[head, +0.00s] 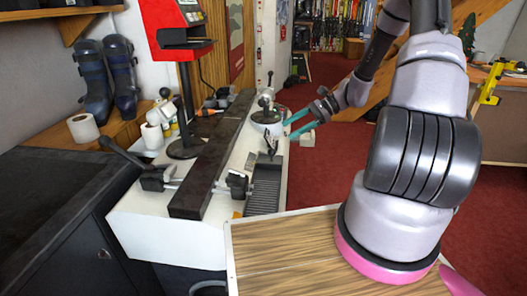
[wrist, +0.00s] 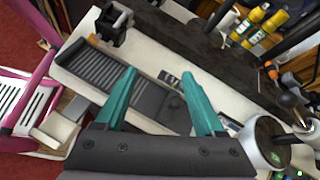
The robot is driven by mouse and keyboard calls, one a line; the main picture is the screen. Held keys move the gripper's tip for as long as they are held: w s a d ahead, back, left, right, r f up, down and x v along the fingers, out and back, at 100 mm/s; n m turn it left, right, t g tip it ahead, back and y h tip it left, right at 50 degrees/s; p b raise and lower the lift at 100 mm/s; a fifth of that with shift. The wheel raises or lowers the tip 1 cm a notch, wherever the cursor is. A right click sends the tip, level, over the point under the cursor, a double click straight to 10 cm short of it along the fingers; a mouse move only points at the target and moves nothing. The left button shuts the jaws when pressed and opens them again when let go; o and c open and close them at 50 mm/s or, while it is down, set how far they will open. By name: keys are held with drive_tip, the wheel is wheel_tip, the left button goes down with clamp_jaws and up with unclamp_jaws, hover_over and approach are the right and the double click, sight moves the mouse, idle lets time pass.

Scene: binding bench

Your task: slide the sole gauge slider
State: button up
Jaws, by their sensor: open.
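The sole gauge is a dark ribbed plate (head: 264,190) lying along the right side of the white bench top. A dark upright piece (head: 270,146) at its far end looks like the slider. In the wrist view, the ribbed plate (wrist: 110,72) runs diagonally to a smoother dark section (wrist: 158,103) that lies between my fingers; I cannot clearly tell the slider from the plate there. My gripper (head: 290,128) has teal fingers and is open and empty, just right of the gauge's far end. The fingers also show in the wrist view (wrist: 159,76), apart from each other.
A long dark bar (head: 213,155) runs beside the gauge, with a black clamp block (head: 237,184) next to the plate. A round-based device with a ball knob (head: 266,115) stands close to my fingers. A wooden-topped table (head: 285,255) is in front; red carpet lies to the right.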

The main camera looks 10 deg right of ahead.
sight(264, 160)
drive_tip(key=w+d+f+m+t+y, duration=0.1)
drive_tip(key=w+f+m+t+y, duration=0.1)
drive_tip(key=f+m+t, duration=0.4)
drive_tip(key=w+f+m+t+y, duration=0.2)
drive_tip(key=w+f+m, duration=0.15)
drive_tip(key=f, duration=0.55)
drive_tip(key=shift+m, duration=0.45)
drive_tip(key=x, duration=1)
drive_tip(key=shift+s+a, duration=0.1)
drive_tip(key=shift+a, duration=0.05)
clamp_jaws()
